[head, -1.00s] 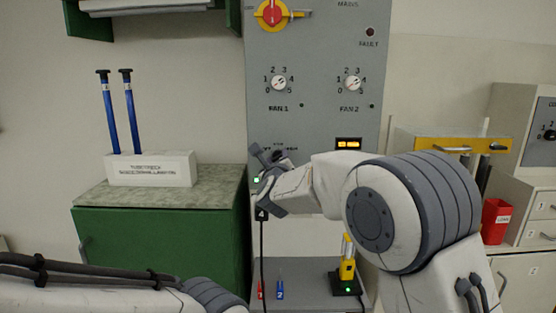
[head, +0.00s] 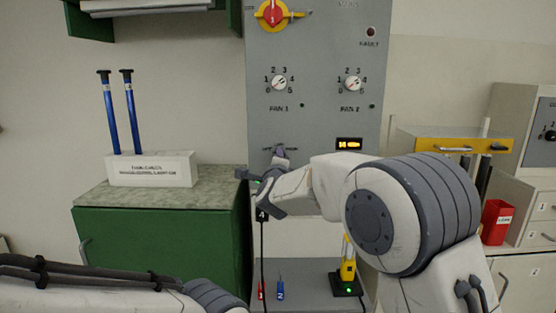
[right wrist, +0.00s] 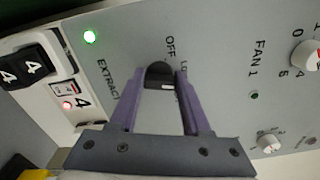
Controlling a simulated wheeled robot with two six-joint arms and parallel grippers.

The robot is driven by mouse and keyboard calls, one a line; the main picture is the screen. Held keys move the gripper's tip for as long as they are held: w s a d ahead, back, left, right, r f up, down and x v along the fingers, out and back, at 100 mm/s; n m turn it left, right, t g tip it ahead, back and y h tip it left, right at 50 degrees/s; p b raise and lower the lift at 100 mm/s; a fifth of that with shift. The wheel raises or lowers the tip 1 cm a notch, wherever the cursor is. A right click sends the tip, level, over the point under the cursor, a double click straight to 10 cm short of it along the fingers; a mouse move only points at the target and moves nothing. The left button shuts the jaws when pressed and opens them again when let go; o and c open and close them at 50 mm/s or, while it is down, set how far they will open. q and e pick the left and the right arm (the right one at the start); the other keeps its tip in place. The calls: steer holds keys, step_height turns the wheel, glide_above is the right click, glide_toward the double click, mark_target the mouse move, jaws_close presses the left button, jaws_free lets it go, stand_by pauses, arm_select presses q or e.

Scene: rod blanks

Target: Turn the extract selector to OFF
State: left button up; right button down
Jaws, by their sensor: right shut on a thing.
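The extract selector is a black knob (right wrist: 158,73) on the grey panel, seen in the right wrist view beside the printed OFF. A second label, partly covered and starting with "LO", is next to the right finger. The word EXTRACT is to the left. My right gripper (right wrist: 157,82) has its two purple fingers on either side of the knob and is shut on it. I cannot tell clearly which label the knob points to. In the head view my right gripper (head: 264,170) hides the selector. My left arm enters at lower left; its gripper is out of view.
Above are the FAN 1 dial (head: 278,83), FAN 2 dial (head: 353,83) and red-yellow mains switch (head: 271,13). A lit orange display (head: 349,144) is to the right. A black plug (right wrist: 27,67) and a green lamp (right wrist: 89,37) are close by. A green cabinet (head: 160,243) stands left.

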steer(key=shift+f+n+p, duration=0.2)
steer(key=shift+n+p, duration=1.25)
steer(key=shift+n, duration=2.3)
steer(key=shift+f+n+p, duration=0.2)
steer(key=shift+n+p, duration=1.2)
steer(key=shift+n, duration=2.35)
steer(key=shift+c, duration=1.8)
jaws_free()
steer(key=shift+d, duration=0.1)
steer(key=shift+s, duration=0.1)
